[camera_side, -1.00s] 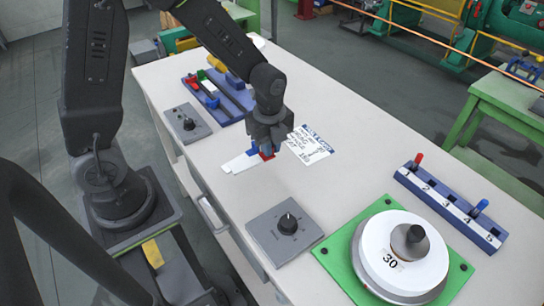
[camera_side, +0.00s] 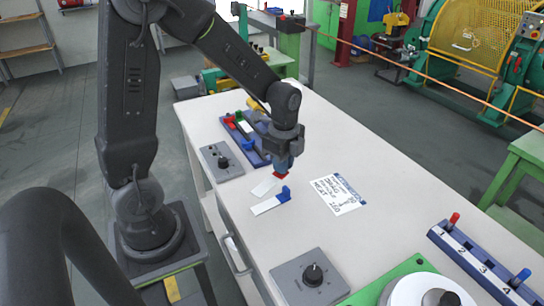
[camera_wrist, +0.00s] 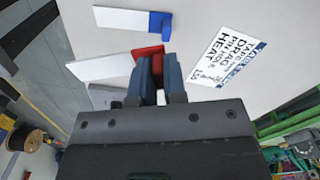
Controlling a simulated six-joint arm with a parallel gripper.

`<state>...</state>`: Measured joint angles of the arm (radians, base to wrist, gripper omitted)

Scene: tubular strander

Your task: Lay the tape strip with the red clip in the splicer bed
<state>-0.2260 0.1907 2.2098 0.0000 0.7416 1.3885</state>
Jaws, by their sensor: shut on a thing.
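My gripper (camera_side: 282,168) is shut on the red clip (camera_side: 281,175) of a white tape strip (camera_side: 264,187). In the wrist view the red clip (camera_wrist: 149,51) sits between the fingertips (camera_wrist: 160,62), and its strip (camera_wrist: 98,66) sticks out to the left. I cannot tell how far it is above the table. A second white strip (camera_side: 268,205) with a blue clip (camera_side: 284,194) lies on the table beside it. A blue fixture (camera_side: 254,154) with red, green and blue pieces stands behind and left of my gripper; I cannot tell whether it is the splicer bed.
A grey knob box (camera_side: 222,161) stands by the blue fixture, another (camera_side: 311,280) at the front. A printed card (camera_side: 338,194) lies right of my gripper. A numbered blue rack (camera_side: 478,260) and a green plate (camera_side: 385,281) with a white disc are at the right.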

